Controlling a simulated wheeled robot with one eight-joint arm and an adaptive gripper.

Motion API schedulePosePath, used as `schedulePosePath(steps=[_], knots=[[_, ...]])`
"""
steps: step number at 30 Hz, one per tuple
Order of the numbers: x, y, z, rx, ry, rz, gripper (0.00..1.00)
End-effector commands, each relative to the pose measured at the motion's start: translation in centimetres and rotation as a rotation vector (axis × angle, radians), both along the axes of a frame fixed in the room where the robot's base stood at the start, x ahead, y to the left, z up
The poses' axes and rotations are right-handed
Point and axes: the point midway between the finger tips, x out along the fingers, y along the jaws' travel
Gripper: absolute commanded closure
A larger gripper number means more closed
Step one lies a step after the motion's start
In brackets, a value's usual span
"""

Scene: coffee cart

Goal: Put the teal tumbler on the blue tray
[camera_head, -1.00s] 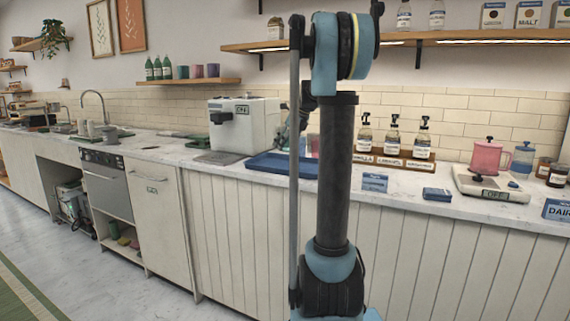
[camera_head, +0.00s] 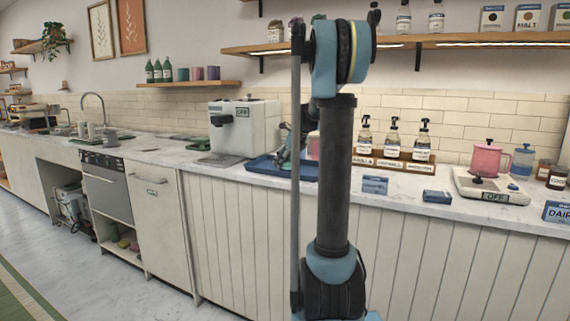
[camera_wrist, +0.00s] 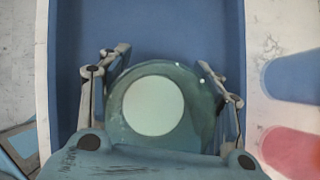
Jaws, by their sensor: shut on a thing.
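The teal tumbler (camera_wrist: 202,128) is between the fingers of my gripper (camera_wrist: 164,78) in the wrist view, seen from above with a pale round area inside its rim. My gripper is shut on it. The blue tray (camera_wrist: 150,25) lies beneath, and the tumbler is over its surface. I cannot tell whether the tumbler touches the tray. The tumbler is hardly distinguishable there.
A blue thing (camera_wrist: 292,77) and a pink thing (camera_wrist: 291,150) stand right of the tray in the wrist view. The coffee machine (camera_head: 242,127) is left of the tray. A rack of pump bottles (camera_head: 393,161) and a pink pitcher (camera_head: 488,158) are to the right.

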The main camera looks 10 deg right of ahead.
Motion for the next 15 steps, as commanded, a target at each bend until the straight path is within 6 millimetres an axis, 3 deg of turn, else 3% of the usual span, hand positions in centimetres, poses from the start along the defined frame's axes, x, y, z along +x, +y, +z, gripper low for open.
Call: schedulePosePath(steps=[1,2,4,15], knots=[[0.01,0.0,-0.1,0.0,0.0,0.0,0.72],[0.01,0.0,-0.08,0.0,0.0,0.0,0.35],[0.01,-0.01,-0.07,0.0,0.0,0.0,0.2],[0.02,-0.09,0.0,0.0,0.0,-0.001,0.2]])
